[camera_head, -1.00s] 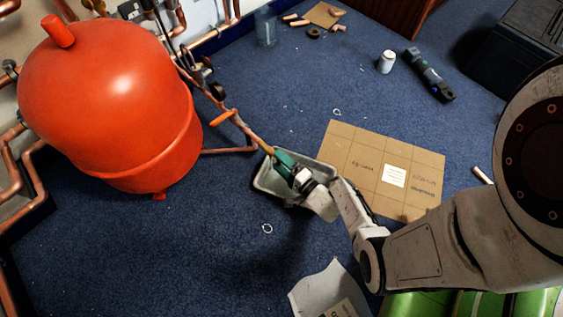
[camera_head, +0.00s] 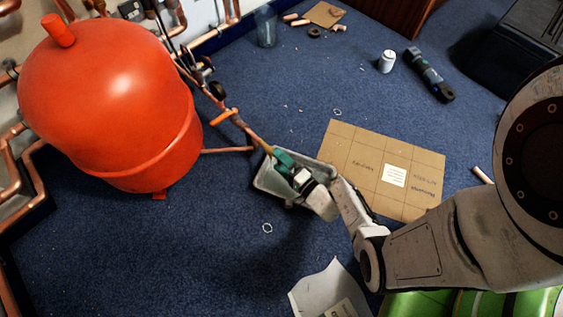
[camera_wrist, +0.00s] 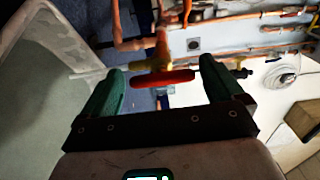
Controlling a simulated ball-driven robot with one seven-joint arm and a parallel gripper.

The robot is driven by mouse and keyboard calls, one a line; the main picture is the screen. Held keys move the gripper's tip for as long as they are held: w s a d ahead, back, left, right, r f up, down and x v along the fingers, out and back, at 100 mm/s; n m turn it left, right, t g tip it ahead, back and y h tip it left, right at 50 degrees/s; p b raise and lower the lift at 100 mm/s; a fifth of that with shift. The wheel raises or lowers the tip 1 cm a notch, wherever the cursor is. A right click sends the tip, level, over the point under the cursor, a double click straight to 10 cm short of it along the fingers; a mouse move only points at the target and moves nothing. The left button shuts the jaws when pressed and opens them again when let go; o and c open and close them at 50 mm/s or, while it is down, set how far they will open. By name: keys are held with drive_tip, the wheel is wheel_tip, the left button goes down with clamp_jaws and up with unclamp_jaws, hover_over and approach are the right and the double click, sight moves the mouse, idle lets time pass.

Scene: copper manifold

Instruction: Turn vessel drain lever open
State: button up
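The red-orange vessel (camera_head: 115,100) stands at the left in the head view. A copper pipe runs from its side toward my gripper, with an orange lever (camera_head: 222,117) on it.
The grey tray (camera_head: 264,183) lies under my gripper. Flat cardboard (camera_head: 350,145) is to its right. A white can (camera_head: 386,62) and a dark tool (camera_head: 430,75) lie farther back. Copper pipes line the left wall. Blue carpet in front of the vessel is mostly clear.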

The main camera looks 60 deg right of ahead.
drive_tip(key=shift+o, duration=0.4)
drive_tip(key=p+v, duration=0.2)
drive_tip(key=v, duration=0.8)
drive_tip(key=shift+s, duration=0.4)
drive_tip(key=shift+a, duration=0.1)
